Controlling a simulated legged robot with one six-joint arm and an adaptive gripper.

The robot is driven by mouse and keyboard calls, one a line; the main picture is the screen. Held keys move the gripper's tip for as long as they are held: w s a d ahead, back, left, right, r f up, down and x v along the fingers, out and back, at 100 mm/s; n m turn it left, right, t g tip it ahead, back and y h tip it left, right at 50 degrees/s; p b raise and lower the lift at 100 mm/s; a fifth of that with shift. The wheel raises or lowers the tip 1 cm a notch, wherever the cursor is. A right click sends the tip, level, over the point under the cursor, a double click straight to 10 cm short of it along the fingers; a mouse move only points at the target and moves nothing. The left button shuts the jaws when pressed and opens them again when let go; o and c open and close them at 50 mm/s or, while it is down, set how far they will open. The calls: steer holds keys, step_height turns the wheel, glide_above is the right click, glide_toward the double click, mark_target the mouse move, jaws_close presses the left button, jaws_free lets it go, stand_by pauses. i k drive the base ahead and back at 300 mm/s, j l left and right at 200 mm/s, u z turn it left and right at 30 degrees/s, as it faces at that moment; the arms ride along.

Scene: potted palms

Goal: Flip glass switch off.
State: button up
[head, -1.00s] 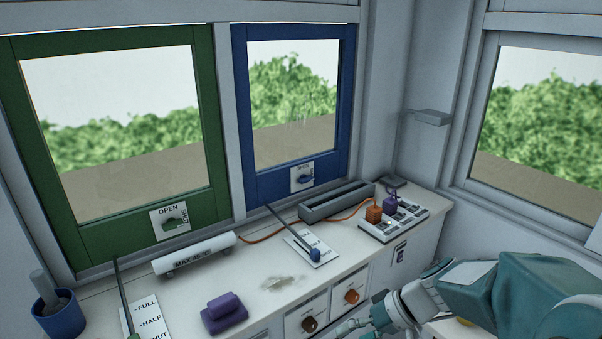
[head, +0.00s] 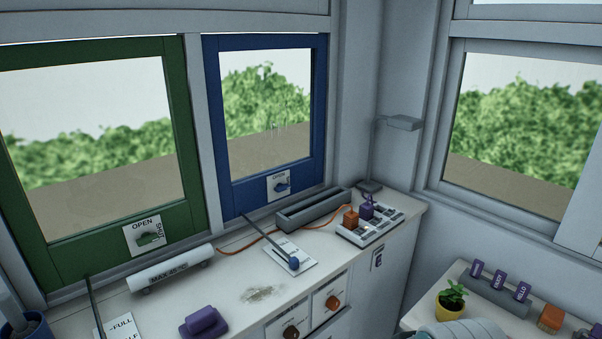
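No switch in the head view can be read as the glass switch. A white power strip (head: 369,227) with small switches lies at the right end of the counter. An orange plug (head: 351,219) and a purple plug (head: 367,207) stand in it. A small dark panel (head: 377,259) is on the counter's side below the strip; its marking is too small to read. The blue-framed window (head: 226,130) and green-framed window (head: 188,130) each carry a latch plate. My gripper is not in view; only a pale rounded part, apparently of my arm, shows at the bottom edge.
A grey trough (head: 312,211), a white tube heater (head: 170,269), a blue-tipped lever (head: 294,263) and a purple block (head: 204,323) are on the counter (head: 225,285). At lower right, a table (head: 425,315) holds a yellow potted plant (head: 450,309) and purple labelled tags (head: 499,281).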

mark_target(359, 231)
steer(key=i+l, duration=0.25)
steer(key=i, duration=0.15)
steer(key=i+l, duration=0.3)
steer(key=i+u, duration=0.05)
steer(key=i, duration=0.05)
